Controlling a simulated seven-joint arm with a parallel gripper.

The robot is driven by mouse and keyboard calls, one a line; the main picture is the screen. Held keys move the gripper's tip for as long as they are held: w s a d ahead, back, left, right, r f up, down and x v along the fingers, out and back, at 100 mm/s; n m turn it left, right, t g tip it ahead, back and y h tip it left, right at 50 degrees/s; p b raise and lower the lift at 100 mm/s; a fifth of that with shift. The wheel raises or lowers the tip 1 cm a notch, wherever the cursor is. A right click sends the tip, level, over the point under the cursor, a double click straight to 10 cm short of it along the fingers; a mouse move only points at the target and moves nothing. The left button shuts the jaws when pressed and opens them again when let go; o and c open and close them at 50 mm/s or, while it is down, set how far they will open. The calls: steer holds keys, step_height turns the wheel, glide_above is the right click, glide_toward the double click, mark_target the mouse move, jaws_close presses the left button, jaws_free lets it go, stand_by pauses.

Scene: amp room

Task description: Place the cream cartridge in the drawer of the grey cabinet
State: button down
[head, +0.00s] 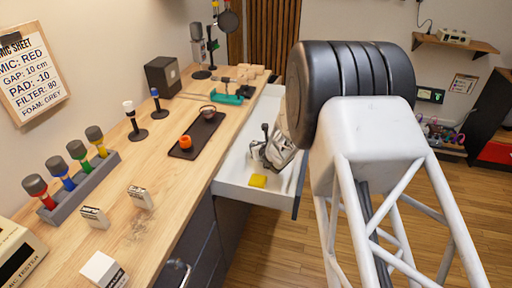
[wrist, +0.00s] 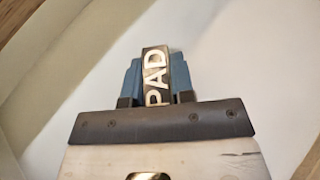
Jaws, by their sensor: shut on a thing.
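My gripper (head: 262,150) is inside the open white drawer (head: 233,180) of the grey cabinet (head: 203,238), over its right part, pointing down. In the wrist view, the blue fingers of my gripper (wrist: 155,78) are shut on a small block lettered PAD (wrist: 155,64), which I take to be the cream cartridge. Its face looks brownish in shadow, so its cream colour is hard to confirm. The pale drawer interior shows behind it. In the head view the held block is mostly hidden, and I cannot tell whether it touches the drawer floor.
A yellow block (head: 258,181) lies in the drawer near its front. On the worktop (head: 165,165) stand a dark tray (head: 200,136) with an orange item, a rack of microphones (head: 80,190) and small pale boxes (head: 93,217).

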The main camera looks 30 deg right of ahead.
steer(key=c, duration=1)
jaws_free()
steer(key=shift+r, duration=0.2)
steer(key=shift+v, duration=6)
